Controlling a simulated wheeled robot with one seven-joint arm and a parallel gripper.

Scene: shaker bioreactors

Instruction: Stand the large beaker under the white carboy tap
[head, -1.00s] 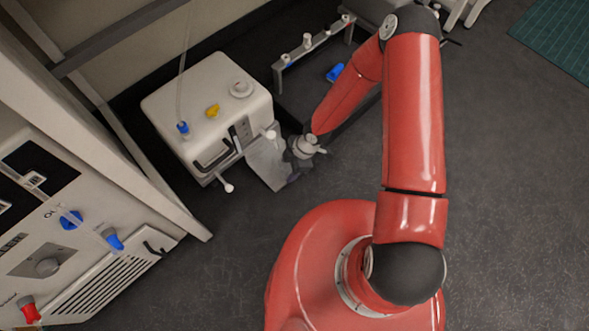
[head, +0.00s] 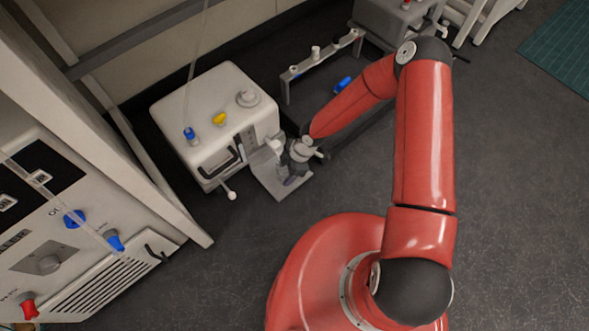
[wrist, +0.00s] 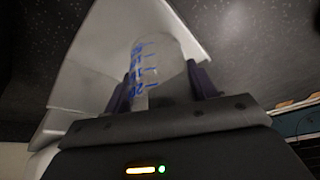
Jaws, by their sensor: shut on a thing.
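The white carboy (head: 215,128) is a boxy white unit left of centre in the head view. A small white tap (head: 274,145) sticks out at its right front, above a pale ledge (head: 283,188). My gripper (head: 292,178) is over that ledge, close beside the tap. In the wrist view my gripper (wrist: 160,88) has its dark purple fingers shut on the large beaker (wrist: 150,62), a clear vessel with blue graduation marks. In the head view the beaker is mostly hidden by my gripper. I cannot tell whether its base touches the ledge.
A rack (head: 320,62) with white-capped items stands behind my arm, with a blue object (head: 343,84) near it. A white-framed unit (head: 60,235) with blue and red knobs is at left. A green mat (head: 565,50) lies far right. Dark surface at right is clear.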

